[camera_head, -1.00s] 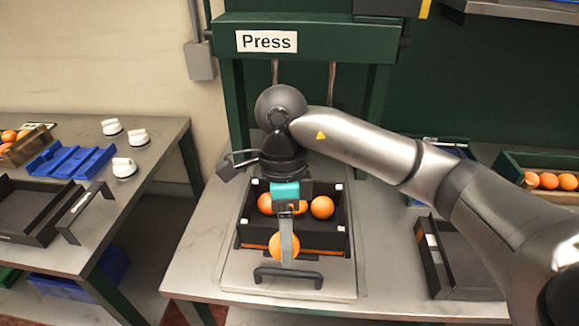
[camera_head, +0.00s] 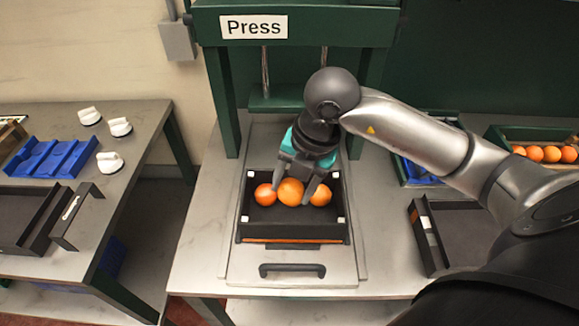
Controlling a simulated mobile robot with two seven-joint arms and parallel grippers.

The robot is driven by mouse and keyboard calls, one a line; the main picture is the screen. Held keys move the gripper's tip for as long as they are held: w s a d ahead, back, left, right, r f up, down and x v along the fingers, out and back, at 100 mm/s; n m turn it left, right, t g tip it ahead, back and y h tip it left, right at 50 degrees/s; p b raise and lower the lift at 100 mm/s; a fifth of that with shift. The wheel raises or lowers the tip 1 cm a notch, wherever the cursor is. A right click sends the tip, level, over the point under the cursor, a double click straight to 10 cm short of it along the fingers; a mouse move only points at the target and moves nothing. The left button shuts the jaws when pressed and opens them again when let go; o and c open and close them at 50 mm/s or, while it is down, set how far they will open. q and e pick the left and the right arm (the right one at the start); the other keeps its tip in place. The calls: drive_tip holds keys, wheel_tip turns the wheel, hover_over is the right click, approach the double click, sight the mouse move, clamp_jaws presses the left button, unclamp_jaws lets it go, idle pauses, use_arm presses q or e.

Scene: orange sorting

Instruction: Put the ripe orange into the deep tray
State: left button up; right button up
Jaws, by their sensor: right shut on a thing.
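The deep tray (camera_head: 290,232) is a black box on the plate under the press. Two oranges lie in it, one at the left (camera_head: 264,195) and one at the right (camera_head: 320,195). My right gripper (camera_head: 292,193) points down over the tray and is shut on an orange (camera_head: 290,193) between its two fingers. This orange sits in front of the other two in the picture and looks inside or just above the tray; its exact height is unclear. It may hide another orange behind it. My left gripper is out of view.
The press (camera_head: 300,28) frame stands behind the tray. A handle (camera_head: 292,269) lies in front of it. At right are a shallow black tray (camera_head: 455,235) and a green crate (camera_head: 510,134) of oranges. The left table holds a blue tray (camera_head: 55,158) and white knobs (camera_head: 115,160).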

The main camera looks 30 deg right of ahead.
drive_tip(key=shift+w+d+r+m+h, duration=0.1)
drive_tip(key=shift+w+d+m+h, duration=0.1)
drive_tip(key=shift+m, duration=0.3)
drive_tip(key=shift+w+d+r+m+h, duration=0.1)
drive_tip(key=shift+d+m, duration=0.05)
drive_tip(key=shift+m, duration=0.35)
drive_tip(key=shift+w+d+f+m, duration=0.1)
drive_tip(key=shift+m, duration=0.2)
drive_tip(key=b+x, duration=0.3)
drive_tip(key=s+b+x, duration=0.1)
drive_tip(key=b+x, duration=0.2)
drive_tip(key=x, duration=0.1)
drive_tip(key=s+d+b+x, duration=0.1)
drive_tip(key=b+x, duration=0.2)
drive_tip(key=x, duration=0.1)
drive_tip(key=shift+s+f+b, duration=0.1)
drive_tip(key=shift+f+b, duration=0.2)
drive_tip(key=shift+f, duration=0.2)
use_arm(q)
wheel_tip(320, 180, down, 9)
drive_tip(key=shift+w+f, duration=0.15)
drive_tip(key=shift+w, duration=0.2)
use_arm(e)
drive_tip(key=o, duration=1.5)
drive_tip(key=shift+c, duration=0.2)
